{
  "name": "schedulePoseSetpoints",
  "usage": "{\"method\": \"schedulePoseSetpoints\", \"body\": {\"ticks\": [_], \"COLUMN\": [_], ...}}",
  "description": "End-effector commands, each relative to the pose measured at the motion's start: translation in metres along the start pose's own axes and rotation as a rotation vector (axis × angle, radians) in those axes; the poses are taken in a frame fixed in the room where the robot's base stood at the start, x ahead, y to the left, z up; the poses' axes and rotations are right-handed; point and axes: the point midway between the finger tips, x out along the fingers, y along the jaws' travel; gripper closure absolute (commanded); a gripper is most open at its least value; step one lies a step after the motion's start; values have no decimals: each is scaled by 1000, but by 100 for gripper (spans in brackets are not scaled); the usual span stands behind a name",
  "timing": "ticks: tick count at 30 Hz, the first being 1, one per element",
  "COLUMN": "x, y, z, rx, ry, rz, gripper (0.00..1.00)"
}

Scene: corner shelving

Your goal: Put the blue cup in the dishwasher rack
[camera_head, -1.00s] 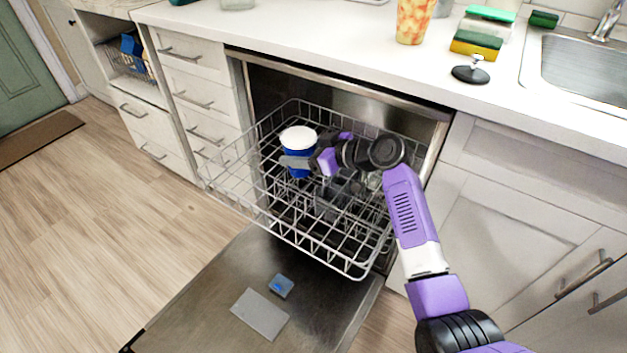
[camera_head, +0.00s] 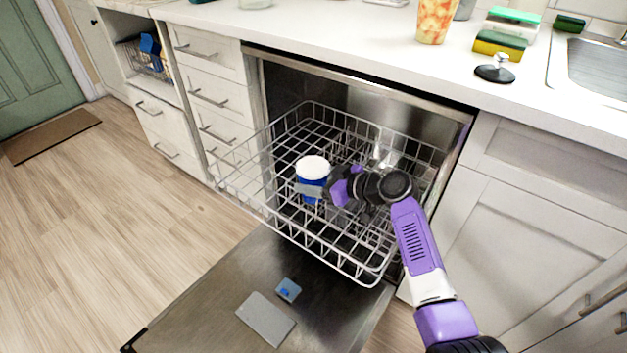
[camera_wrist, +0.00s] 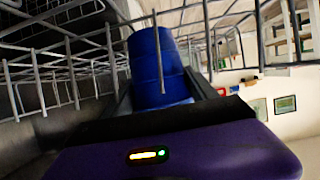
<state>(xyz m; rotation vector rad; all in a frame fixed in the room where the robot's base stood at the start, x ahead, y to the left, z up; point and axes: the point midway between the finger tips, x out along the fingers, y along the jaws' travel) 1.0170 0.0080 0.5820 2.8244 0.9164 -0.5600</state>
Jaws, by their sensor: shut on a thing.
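The blue cup (camera_head: 312,174) has a white top and stands about upright inside the outline of the wire dishwasher rack (camera_head: 340,262) in the head view. My gripper (camera_head: 309,188) reaches in from the right and is shut on the cup. In the wrist view the blue cup (camera_wrist: 158,65) sits between the dark fingers, with rack wires in front of it and beside it. The rack is pulled out over the open dishwasher door (camera_head: 222,300). Whether the cup's base touches the rack floor is hidden.
The countertop (camera_head: 370,38) runs above the dishwasher, with a patterned cup (camera_head: 435,22), sponges (camera_head: 498,45) and a black-and-silver stopper (camera_head: 495,70) on it. Drawers (camera_head: 208,92) stand to the left, cabinet doors (camera_head: 510,215) to the right. The rack is otherwise largely empty.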

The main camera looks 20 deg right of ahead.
Motion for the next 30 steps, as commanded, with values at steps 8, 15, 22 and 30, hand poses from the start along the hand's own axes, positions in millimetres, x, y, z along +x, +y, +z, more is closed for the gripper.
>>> {"method": "schedulePoseSetpoints", "body": {"ticks": [8,15,22,30], "x": [1,1,-17,-60], "y": [0,0,1,0], "z": [2,2,-1,-1], "rx": [1,1,2,2], "ry": [-1,-1,-1,0], "rz": [0,0,2,2], "gripper": [14,12,12,12]}}
